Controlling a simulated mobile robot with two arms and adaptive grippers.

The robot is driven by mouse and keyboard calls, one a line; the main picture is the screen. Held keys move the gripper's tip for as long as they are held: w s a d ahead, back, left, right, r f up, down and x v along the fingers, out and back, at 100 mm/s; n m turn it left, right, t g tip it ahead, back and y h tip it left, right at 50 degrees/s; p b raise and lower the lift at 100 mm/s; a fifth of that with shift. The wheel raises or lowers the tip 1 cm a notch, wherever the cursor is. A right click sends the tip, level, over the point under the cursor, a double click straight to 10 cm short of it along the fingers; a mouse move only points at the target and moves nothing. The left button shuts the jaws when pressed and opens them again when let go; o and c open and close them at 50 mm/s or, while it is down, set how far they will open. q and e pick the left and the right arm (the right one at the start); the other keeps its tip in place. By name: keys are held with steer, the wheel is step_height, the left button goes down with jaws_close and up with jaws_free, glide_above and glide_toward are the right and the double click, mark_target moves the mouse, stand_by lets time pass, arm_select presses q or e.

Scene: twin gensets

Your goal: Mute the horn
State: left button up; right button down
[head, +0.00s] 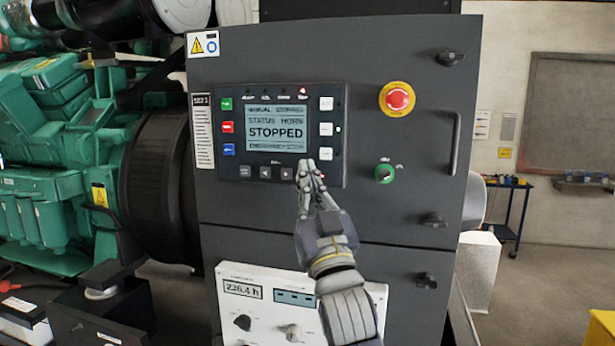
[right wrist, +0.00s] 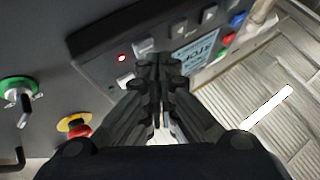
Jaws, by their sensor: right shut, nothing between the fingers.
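The dark controller panel (head: 233,179) is set in the grey genset cabinet. Its screen (head: 276,128) reads "STOPPED" with a "STATUS HORN" line above. White buttons (head: 326,129) run down its right side, and coloured and grey buttons sit left and below. My right gripper (head: 308,167) is shut and empty, its fingertips over the panel's lower right part, hiding some lower buttons. In the right wrist view the closed fingertips (right wrist: 160,62) are beside white buttons (right wrist: 126,80) and a lit red lamp (right wrist: 122,58); contact cannot be told. My left gripper is not in view.
A red emergency stop (head: 397,99) on a yellow ring and a green-ringed selector switch (head: 384,173) are right of the panel. A white meter box (head: 262,320) is below. A green engine (head: 45,210) stands at left.

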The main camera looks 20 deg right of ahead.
steer(key=shift+w+d, duration=0.3)
steer(key=shift+w, duration=0.05)
stand_by(0.5)
steer(key=shift+s+a, duration=0.55)
steer(key=shift+s, duration=0.2)
steer(key=shift+s+a, duration=0.55)
steer(key=shift+s, duration=0.3)
steer(key=shift+s+a, duration=0.55)
steer(key=shift+s, duration=0.25)
steer(key=shift+s+a, duration=0.55)
steer(key=shift+s, duration=0.3)
